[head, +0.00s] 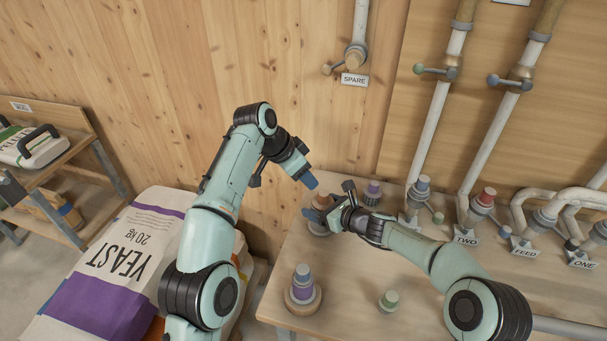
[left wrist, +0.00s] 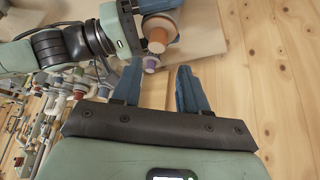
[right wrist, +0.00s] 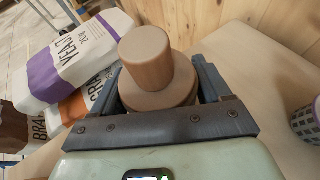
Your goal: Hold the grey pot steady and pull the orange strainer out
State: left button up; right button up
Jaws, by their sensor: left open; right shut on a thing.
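A stepped, orange-brown piece (right wrist: 150,60), a narrow cylinder above a wider round part, stands between the fingers of my right gripper (right wrist: 159,70), which is shut on it. In the head view this piece (head: 320,201) is partly covered by my right gripper (head: 325,212), at the table's back left. It also shows in the left wrist view (left wrist: 158,36).
Pipes and valves (head: 470,205) line the back right. A yeast sack (head: 125,255) lies left.

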pick_arm(q)
notch_tip(320, 180, down, 3)
jog(key=w+a+n+t+h, duration=0.1)
jog(key=w+a+n+h, duration=0.15)
jog(key=n, duration=0.65)
jog(key=n+t, duration=0.8)
jog(key=n, duration=2.4)
send_near(322, 195)
jog(key=shift+y, duration=0.55)
jog(key=x, duration=0.9)
jog(key=shift+w+d+r, duration=0.1)
jog(key=shift+d+r, duration=0.05)
jog(key=shift+d, duration=0.25)
jog(key=shift+r, duration=0.1)
grip_shut()
